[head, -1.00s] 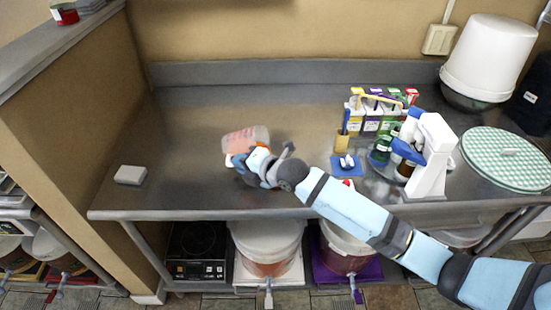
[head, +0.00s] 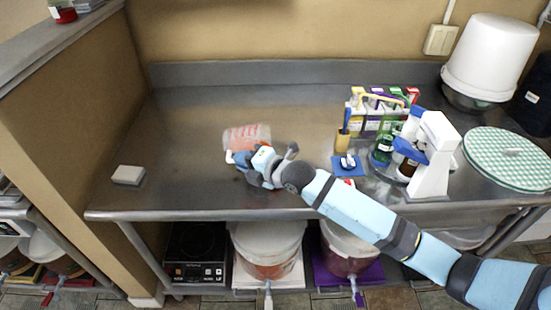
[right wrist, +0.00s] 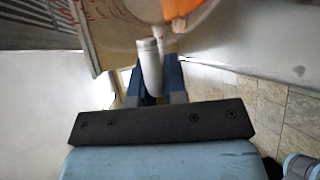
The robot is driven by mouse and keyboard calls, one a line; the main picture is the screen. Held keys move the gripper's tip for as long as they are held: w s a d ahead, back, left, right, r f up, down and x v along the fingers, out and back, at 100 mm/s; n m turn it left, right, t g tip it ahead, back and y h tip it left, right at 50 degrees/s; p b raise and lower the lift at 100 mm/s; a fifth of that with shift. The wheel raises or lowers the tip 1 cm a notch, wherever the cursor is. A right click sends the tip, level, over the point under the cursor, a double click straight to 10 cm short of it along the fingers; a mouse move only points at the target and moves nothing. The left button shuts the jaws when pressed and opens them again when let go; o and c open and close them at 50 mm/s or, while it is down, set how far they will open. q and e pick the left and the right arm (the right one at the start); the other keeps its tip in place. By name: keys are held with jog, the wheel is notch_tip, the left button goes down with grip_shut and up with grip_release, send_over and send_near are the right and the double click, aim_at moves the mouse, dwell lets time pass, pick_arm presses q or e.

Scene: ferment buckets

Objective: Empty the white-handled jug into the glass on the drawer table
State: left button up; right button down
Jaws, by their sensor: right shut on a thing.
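The jug (head: 247,135) is a see-through vessel with red markings, steeply tilted over the middle of the metal table. My right gripper (head: 243,158) is at its near side, shut on its handle. In the right wrist view the white handle (right wrist: 150,65) stands between the fingers, and part of the jug wall (right wrist: 108,30) with reddish print fills the upper left. I cannot make out the glass or any stream of liquid; the jug and gripper may hide the glass. My left gripper is not in view.
The metal table (head: 190,190) is mostly clear on the left, with a small pale block (head: 128,175). To the right stand a bottle rack (head: 375,110), a white stand (head: 433,160) and a checked round lid (head: 508,157). Buckets (head: 268,240) sit below.

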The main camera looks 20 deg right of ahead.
jog(key=shift+s+d+r+t+y+b, duration=0.25)
jog(key=shift+d+y+b, duration=0.2)
jog(key=shift+b, duration=0.25)
jog(key=shift+w+a+b, duration=0.15)
jog(key=shift+b, duration=0.25)
jog(key=shift+r+m+t+y+b, duration=0.15)
jog(key=shift+m+t+y+b, duration=0.2)
jog(key=shift+t+b, duration=0.15)
jog(key=shift+r+b, duration=0.1)
jog(key=shift+b, duration=0.2)
jog(key=shift+d+r+m+t+y+b, duration=0.15)
jog(key=shift+d+m+t+y+b, duration=0.2)
jog(key=shift+b, duration=0.4)
